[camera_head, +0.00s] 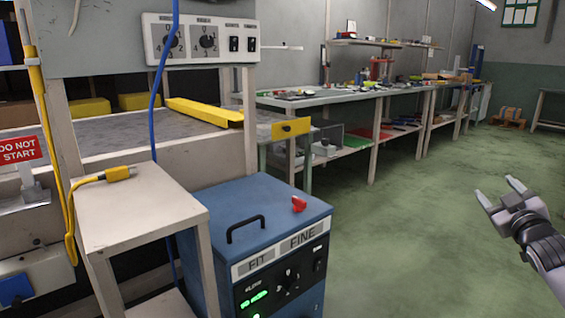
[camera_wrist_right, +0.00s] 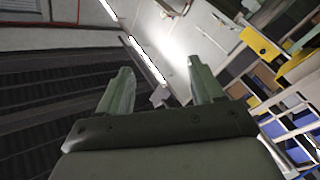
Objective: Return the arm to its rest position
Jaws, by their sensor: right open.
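My right gripper (camera_head: 500,193) is at the right of the head view, over the green floor. Its two fingers are spread apart with nothing between them. In the right wrist view the open fingers (camera_wrist_right: 158,90) also show, pointing away into the room, with empty air between them. The gripper touches nothing. My left gripper is not in either view.
A blue machine (camera_head: 262,208) with a red piece (camera_head: 299,204) on top stands front centre. A small table (camera_head: 140,205) holds a yellow plug (camera_head: 118,174). A cluttered workbench (camera_head: 330,97) runs along the back. The green floor (camera_head: 410,240) around my right gripper is clear.

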